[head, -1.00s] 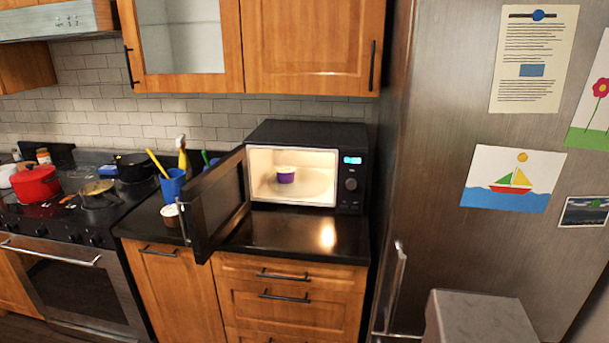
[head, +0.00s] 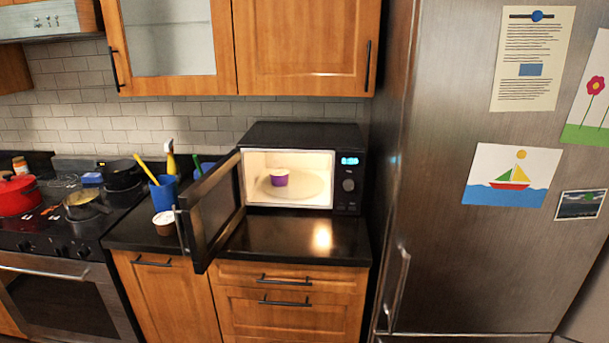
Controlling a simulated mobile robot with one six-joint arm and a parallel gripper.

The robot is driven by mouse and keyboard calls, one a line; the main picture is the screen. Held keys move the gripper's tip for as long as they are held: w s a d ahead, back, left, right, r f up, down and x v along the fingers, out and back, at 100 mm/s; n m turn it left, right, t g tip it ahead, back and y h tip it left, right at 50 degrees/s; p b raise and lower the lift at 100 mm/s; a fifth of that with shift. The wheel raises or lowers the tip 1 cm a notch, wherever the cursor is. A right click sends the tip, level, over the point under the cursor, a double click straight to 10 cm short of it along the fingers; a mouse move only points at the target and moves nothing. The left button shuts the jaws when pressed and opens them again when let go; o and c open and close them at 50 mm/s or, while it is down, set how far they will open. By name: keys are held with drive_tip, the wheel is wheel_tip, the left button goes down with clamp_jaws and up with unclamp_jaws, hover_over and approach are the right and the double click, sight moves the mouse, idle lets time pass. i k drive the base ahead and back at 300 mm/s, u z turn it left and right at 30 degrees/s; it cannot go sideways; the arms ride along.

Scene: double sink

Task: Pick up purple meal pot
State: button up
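A small purple meal pot (head: 280,180) with a white top sits upright inside the lit microwave (head: 349,205), on its round pale plate (head: 305,185). The microwave door (head: 212,212) stands open, swung out toward me on the left side. The pot shows through the open front with nothing in front of it. My gripper is not in view.
Black counter (head: 300,238) in front of the microwave is clear. Left of the door are a white-topped cup (head: 164,222) and a blue utensil holder (head: 164,192). The stove (head: 60,225) holds a red pot (head: 18,195) and pans. A fridge (head: 440,220) stands right.

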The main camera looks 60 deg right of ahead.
sight(280, 178)
drive_tip(key=z, duration=0.2)
drive_tip(key=i, duration=1)
drive_tip(key=u, duration=0.25)
